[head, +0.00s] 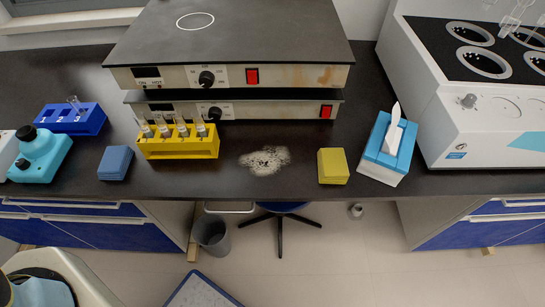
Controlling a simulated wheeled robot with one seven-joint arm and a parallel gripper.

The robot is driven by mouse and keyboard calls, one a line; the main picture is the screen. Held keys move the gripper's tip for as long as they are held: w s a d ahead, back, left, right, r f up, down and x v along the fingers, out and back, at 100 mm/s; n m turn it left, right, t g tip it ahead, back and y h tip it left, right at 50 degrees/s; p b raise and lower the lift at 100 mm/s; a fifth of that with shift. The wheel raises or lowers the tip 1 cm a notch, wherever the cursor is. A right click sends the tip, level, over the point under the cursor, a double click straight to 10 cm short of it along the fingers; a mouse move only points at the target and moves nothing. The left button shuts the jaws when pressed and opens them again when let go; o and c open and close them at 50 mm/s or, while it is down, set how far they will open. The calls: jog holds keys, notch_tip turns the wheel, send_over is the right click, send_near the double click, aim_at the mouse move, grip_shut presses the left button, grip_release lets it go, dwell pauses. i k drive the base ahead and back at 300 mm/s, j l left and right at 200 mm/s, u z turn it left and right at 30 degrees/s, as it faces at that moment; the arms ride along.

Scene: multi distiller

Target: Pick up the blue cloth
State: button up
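The blue cloth (115,162) is a small, flat-looking blue-grey square. It lies on the dark bench top near the front edge, at the left in the head view. It sits between the turquoise device and the yellow tube rack, apart from both. Nothing covers it. My gripper is not in view, so its state and its place relative to the cloth do not show.
A turquoise device (40,158), a blue rack (72,121), a yellow tube rack (179,148), a powdery spill (264,160), a yellow block or cloth (333,166) and a tissue box (388,152) share the bench. Stacked hotplates (228,77) stand behind. A bin (212,236) stands below.

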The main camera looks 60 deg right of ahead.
aim_at(116, 160)
jog(key=z, duration=1.95)
jog(key=k+j+u, duration=0.1)
jog(key=j+u, duration=0.25)
jog(key=u, duration=0.15)
jog(key=j+u, duration=0.35)
jog(key=u, duration=0.15)
jog(key=j+u, duration=0.5)
jog(key=i+l, duration=0.05)
jog(key=l, duration=0.05)
